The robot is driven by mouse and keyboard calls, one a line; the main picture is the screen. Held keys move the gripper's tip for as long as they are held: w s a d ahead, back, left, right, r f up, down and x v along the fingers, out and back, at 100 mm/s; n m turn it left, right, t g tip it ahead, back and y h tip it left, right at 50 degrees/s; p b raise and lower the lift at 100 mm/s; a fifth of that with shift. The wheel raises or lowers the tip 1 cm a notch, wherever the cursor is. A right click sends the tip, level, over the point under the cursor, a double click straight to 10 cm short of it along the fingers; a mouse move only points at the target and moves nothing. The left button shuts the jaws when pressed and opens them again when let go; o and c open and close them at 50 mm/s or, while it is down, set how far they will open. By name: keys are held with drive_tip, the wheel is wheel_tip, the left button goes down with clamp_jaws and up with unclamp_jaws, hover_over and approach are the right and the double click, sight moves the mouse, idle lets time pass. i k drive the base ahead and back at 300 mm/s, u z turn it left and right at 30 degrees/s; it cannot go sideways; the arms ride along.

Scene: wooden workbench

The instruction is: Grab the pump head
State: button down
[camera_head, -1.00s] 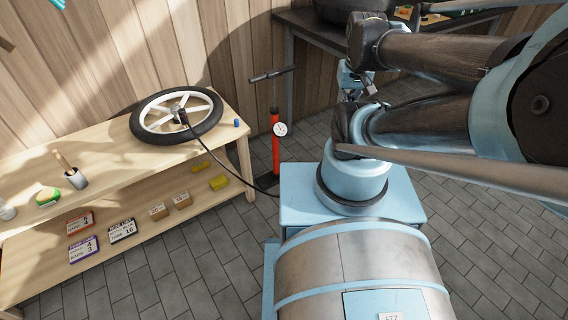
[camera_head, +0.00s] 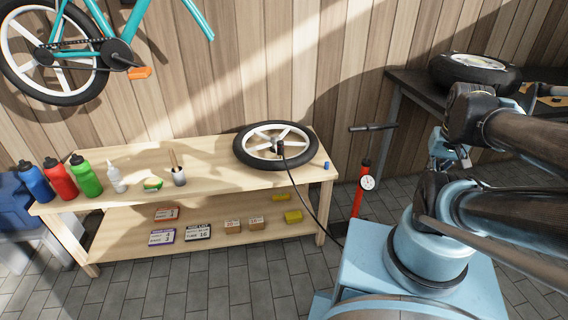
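The black pump head (camera_head: 281,149) is at the end of the hose, over the spokes of the wheel (camera_head: 246,157) that lies on the wooden bench. It is small, and I cannot tell whether it is fixed to the valve. The black hose (camera_head: 309,205) runs from it over the bench edge down to the red floor pump (camera_head: 358,198), which stands on the floor with a gauge and a black handle. My gripper (camera_head: 447,151) seems to be at the right, partly hidden behind my arm, well apart from the pump head. I cannot see its fingers clearly.
The wooden bench (camera_head: 215,183) holds bottles (camera_head: 58,178), a sponge (camera_head: 152,184), a brush in a cup (camera_head: 178,175) and a blue cap (camera_head: 326,165). Small boxes (camera_head: 232,226) lie on its lower shelf. A teal bicycle (camera_head: 110,52) hangs above. A dark table (camera_head: 410,88) stands right.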

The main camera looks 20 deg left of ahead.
sight(279, 143)
drive_tip(key=u, duration=3.6)
drive_tip(key=k, duration=0.4)
drive_tip(key=z, duration=1.9)
